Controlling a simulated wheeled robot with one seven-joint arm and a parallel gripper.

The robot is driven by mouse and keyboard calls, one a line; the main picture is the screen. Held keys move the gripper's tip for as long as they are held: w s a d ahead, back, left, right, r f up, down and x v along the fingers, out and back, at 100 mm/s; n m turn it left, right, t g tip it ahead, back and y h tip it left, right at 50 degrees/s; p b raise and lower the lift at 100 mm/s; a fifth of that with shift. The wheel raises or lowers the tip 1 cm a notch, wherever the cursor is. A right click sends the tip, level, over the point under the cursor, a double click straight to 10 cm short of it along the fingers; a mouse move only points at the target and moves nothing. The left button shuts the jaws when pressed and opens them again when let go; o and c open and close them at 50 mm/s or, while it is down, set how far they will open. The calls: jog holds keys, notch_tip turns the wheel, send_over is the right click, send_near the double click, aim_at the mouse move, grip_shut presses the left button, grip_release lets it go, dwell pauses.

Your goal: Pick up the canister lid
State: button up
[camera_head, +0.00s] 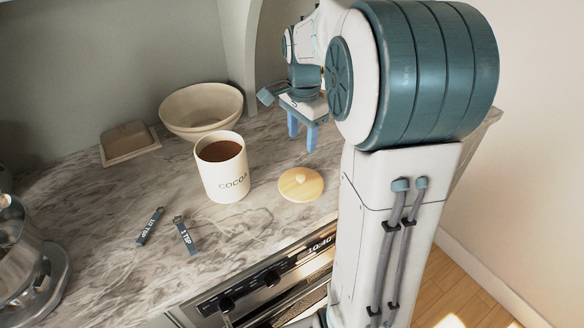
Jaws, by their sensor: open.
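The canister lid (301,184) is a round, light wooden disc with a small knob on top. It lies flat on the marble counter, just right of the open white cocoa canister (222,172), which holds brown powder. My gripper (302,138) has two blue fingers pointing down. It is open and empty, behind the lid in the picture and apart from it. My arm rises on the right side of the view and hides part of the counter there.
A cream bowl (202,110) and a square butter dish (129,142) stand at the back. A metal appliance (25,262) stands at the left edge. An oven (268,277) is below the counter front.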

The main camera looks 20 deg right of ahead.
jog(key=m, duration=0.1)
send_over(301, 176)
notch_tip(301, 176, down, 9)
jog(key=shift+s+d+r+p, duration=0.1)
jog(key=shift+d+r+p, duration=0.1)
jog(key=shift+p, duration=0.15)
jog(key=shift+a+f+p, duration=0.2)
jog(key=shift+f+p, duration=0.5)
jog(key=shift+f, duration=2.05)
grip_shut()
